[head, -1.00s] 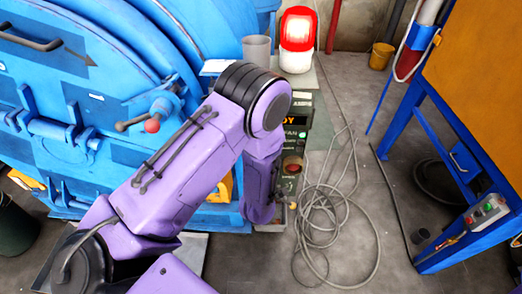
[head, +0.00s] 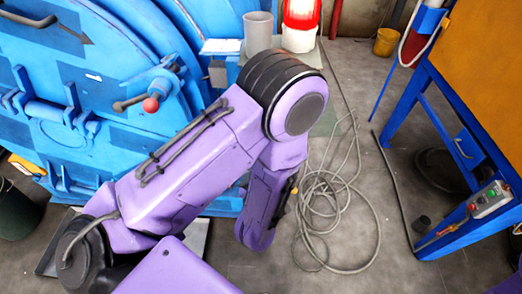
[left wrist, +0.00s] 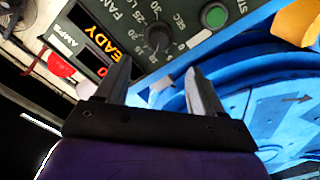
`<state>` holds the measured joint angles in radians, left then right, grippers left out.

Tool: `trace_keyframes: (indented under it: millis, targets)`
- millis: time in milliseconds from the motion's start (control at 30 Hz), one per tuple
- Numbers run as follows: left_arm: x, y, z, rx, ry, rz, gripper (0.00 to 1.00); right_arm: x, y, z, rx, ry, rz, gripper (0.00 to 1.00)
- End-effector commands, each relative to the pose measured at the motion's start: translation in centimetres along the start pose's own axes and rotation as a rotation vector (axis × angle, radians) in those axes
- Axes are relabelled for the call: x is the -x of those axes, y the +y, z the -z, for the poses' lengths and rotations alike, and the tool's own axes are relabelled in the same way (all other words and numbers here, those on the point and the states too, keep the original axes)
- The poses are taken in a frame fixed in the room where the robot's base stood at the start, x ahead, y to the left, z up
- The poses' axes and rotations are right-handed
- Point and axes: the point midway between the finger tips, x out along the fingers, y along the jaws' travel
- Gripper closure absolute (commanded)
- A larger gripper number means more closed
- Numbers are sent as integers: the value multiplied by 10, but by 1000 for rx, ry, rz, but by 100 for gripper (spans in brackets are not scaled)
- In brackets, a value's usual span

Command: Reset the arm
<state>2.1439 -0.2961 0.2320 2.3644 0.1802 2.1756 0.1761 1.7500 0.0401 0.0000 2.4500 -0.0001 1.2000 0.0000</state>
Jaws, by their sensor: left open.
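My purple left arm (head: 180,165) comes in from the lower left in the head view, bent at a large elbow, with its forearm pointing down. Its gripper is hidden in the head view. In the left wrist view my left gripper (left wrist: 158,80) is open, with nothing between its two fingers. Beyond the fingers is a dark green control panel (left wrist: 135,20) with a black dial (left wrist: 159,38), a green button (left wrist: 214,15) and a lit orange display (left wrist: 103,42) reading "EADY". The gap between fingers and panel is hard to judge. My right gripper does not show.
A big blue drum machine (head: 110,75) fills the left. A red and white lamp (head: 299,35) and grey cup (head: 258,32) stand behind my elbow. A coiled cable (head: 335,215) lies on the floor. A blue frame (head: 450,245) with an orange panel stands right; floor between is mostly clear.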

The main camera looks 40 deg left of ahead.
Motion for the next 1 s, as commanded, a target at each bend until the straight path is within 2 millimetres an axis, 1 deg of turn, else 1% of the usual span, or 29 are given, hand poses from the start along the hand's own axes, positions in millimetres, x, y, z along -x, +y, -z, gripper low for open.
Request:
trace_keyframes:
  millis: [433,467,567,600,633,667,700,767,800,900,1000]
  targets:
    - [0,0,-1,-7,-5,1,32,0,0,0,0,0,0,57]
    - [0,0,-4,-20,-19,3,32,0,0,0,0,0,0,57]
    - [2,-6,-29,-135,-164,15,32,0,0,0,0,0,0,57]
    - [4,-17,-42,-218,-260,33,32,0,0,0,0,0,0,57]
    - [8,-33,-53,-289,-348,61,32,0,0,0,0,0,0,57]
    - [16,-54,-64,-367,-448,99,32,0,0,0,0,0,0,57]
    - [31,-86,-76,-463,-583,156,32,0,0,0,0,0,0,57]
    - [58,-132,-84,-572,-759,239,32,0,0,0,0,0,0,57]
    - [77,-159,-86,-624,-856,292,32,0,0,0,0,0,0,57]
    - [119,-212,-78,-696,-1025,414,32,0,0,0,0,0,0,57]
    - [143,-244,-65,-708,-1071,508,32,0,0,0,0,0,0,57]
